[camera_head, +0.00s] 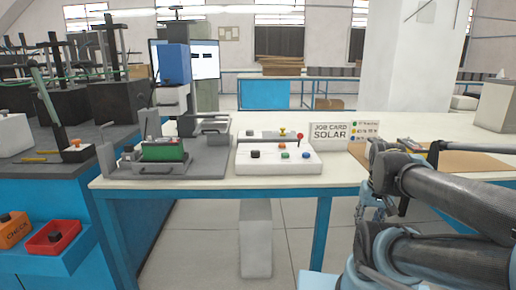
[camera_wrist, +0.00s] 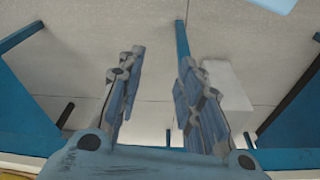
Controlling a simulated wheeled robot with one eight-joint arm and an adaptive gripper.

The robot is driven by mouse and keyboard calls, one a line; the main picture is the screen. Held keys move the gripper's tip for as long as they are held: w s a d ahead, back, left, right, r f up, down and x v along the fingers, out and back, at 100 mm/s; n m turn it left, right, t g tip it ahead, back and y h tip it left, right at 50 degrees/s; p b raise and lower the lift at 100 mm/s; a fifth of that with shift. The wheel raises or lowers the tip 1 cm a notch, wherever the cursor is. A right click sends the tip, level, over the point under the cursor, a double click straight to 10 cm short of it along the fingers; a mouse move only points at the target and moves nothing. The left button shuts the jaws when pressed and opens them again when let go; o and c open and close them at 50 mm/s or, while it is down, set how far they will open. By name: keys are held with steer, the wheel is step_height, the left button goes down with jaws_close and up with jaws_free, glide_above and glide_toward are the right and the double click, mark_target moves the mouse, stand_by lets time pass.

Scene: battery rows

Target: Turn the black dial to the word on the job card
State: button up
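The job card (camera_head: 329,131) stands upright at the back of the white table and reads "SOLAR". A white control box (camera_head: 250,167) lies on the table left of the card.
A second white box with a red-topped lever (camera_head: 300,136) stands behind the control box. A grey fixture with a green block (camera_head: 162,149) stands to the left. A small legend sign (camera_head: 364,130) is beside the card. Bare white tabletop (camera_head: 341,168) lies right of the box.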

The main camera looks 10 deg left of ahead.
steer(key=shift+o, duration=0.8)
steer(key=shift+w, duration=0.1)
steer(key=shift+o, duration=1.4)
steer(key=shift+s+a+r, duration=0.1)
steer(key=shift+s+r, duration=0.15)
steer(key=shift+r, duration=0.05)
steer(key=w+a+r+n, duration=0.6)
steer(key=w+r, duration=0.3)
steer(key=r, duration=0.4)
step_height(320, 180, up, 16)
steer(key=n+g, duration=0.2)
steer(key=n, duration=1.3)
glide_above(256, 151)
steer(key=shift+m, duration=0.3)
step_height(256, 151, down, 17)
steer(key=shift+w+a+r, duration=0.1)
steer(key=shift+r, duration=0.05)
